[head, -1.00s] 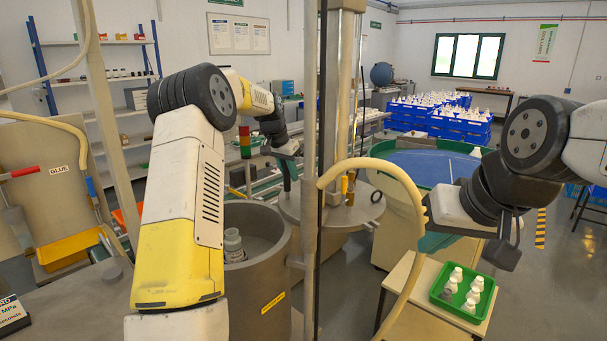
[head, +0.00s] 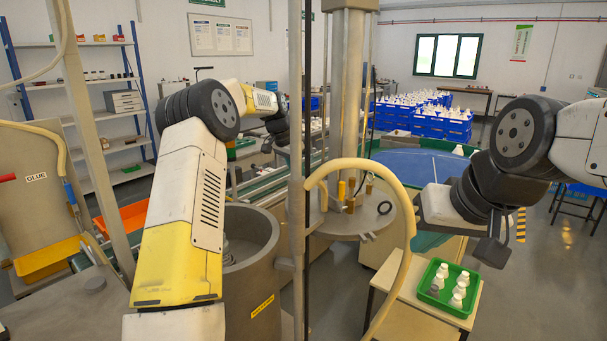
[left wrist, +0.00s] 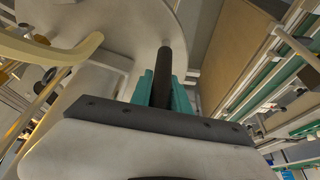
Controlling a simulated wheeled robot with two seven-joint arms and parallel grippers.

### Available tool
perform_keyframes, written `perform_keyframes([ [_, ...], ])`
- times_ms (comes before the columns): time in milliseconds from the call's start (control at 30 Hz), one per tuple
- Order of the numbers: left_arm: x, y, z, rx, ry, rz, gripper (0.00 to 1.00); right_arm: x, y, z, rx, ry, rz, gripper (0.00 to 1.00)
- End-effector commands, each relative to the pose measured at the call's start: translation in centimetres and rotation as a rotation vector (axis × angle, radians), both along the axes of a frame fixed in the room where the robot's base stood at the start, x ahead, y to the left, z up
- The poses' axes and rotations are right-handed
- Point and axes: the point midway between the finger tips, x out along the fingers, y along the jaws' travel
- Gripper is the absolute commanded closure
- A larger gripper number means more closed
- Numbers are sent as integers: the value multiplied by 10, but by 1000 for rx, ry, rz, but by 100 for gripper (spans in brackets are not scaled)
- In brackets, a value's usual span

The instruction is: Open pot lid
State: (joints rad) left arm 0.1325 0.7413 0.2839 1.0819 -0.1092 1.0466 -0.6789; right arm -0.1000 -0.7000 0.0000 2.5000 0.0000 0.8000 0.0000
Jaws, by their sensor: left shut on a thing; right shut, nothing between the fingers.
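The grey pot (head: 262,287) stands low, left of centre in the head view, partly behind my left arm. Its mouth is uncovered on the visible side, and something pale inside is mostly hidden. The round grey lid (head: 345,226) is swung out to the right of the pot, by the metal column. In the left wrist view the lid (left wrist: 125,18) lies beyond my left gripper (left wrist: 163,82). Its teal fingers are shut on a dark upright handle (left wrist: 165,58). My right gripper (head: 490,254) is shut and empty at the right.
A vertical pole and a thick curved yellow hose (head: 407,235) stand in front of the lid. A green tray (head: 427,297) with several white bottles is on a small table at lower right. A blue round table (head: 415,165) and blue crates (head: 430,124) are behind.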

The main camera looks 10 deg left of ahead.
Motion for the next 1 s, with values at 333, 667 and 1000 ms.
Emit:
perform_keyframes([
  [333,0,0,0,1,1,0,57,0,0,0,0,0,0,100],
  [667,-3,4,12,0,-2,2,57,0,0,0,0,0,0,100],
  [1000,-18,18,62,1,-2,0,57,0,0,0,0,0,0,100],
])
